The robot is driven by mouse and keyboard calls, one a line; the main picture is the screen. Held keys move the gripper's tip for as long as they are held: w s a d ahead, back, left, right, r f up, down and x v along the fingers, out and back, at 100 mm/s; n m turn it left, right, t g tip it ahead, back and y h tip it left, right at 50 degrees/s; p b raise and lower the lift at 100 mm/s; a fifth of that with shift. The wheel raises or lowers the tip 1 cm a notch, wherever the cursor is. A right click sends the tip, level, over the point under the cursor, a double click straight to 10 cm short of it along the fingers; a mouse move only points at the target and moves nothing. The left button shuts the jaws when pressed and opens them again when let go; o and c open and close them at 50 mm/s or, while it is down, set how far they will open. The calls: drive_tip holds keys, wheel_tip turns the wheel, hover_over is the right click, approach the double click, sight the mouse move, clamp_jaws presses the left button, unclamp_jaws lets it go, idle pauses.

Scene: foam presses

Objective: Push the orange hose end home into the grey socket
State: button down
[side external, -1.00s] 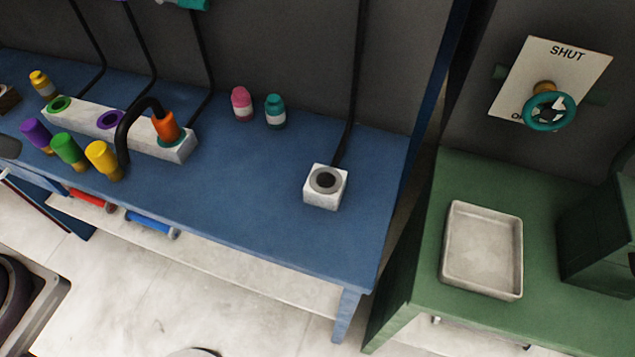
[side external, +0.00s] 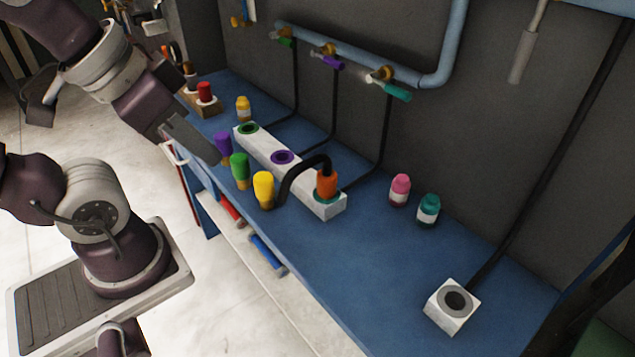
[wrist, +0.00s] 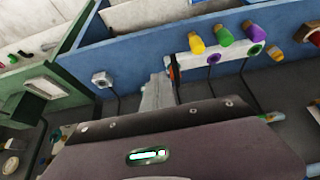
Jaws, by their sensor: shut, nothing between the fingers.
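The orange hose end (side external: 327,184) stands in the teal-ringed hole at the right end of a long white block (side external: 262,145). Its black hose arches left and down beside a yellow plug. I cannot tell how deep it sits. The grey socket (side external: 455,301) is a grey ring with a dark, empty opening in a small white block, apart at the bench's right. It also shows in the wrist view (wrist: 102,79). My gripper (side external: 210,155) is shut and empty, above the bench's left side, away from both. In the wrist view, its fingers partly cover the orange piece (wrist: 172,71).
Yellow (side external: 263,188), green (side external: 240,168) and purple (side external: 222,147) plugs stand before the long block. Pink (side external: 400,190) and teal (side external: 428,210) bottles stand behind, near the wall. Black hoses run down the wall. The blue bench (side external: 375,265) is clear between the long block and the socket.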

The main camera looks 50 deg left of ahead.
drive_tip(key=c, duration=0.8)
unclamp_jaws()
drive_tip(key=g+y, duration=0.1)
drive_tip(key=y, duration=0.2)
approach(318, 158)
drive_tip(key=s+a+r, duration=0.1)
drive_tip(key=s+a, duration=0.2)
drive_tip(key=s, duration=0.3)
drive_tip(key=w+f+h, duration=0.1)
drive_tip(key=w+f, duration=0.1)
drive_tip(key=w, duration=0.1)
drive_tip(key=w+f+m, duration=0.1)
drive_tip(key=w+f, duration=0.1)
drive_tip(key=w+f+m+h, duration=0.1)
drive_tip(key=w+f, duration=0.2)
drive_tip(key=shift+w+d+f+h, duration=0.15)
drive_tip(key=shift+w+d+h, duration=0.15)
drive_tip(key=shift+w, duration=0.1)
drive_tip(key=x, duration=0.7)
drive_tip(key=shift+s+a, duration=0.1)
drive_tip(key=shift+a, duration=0.05)
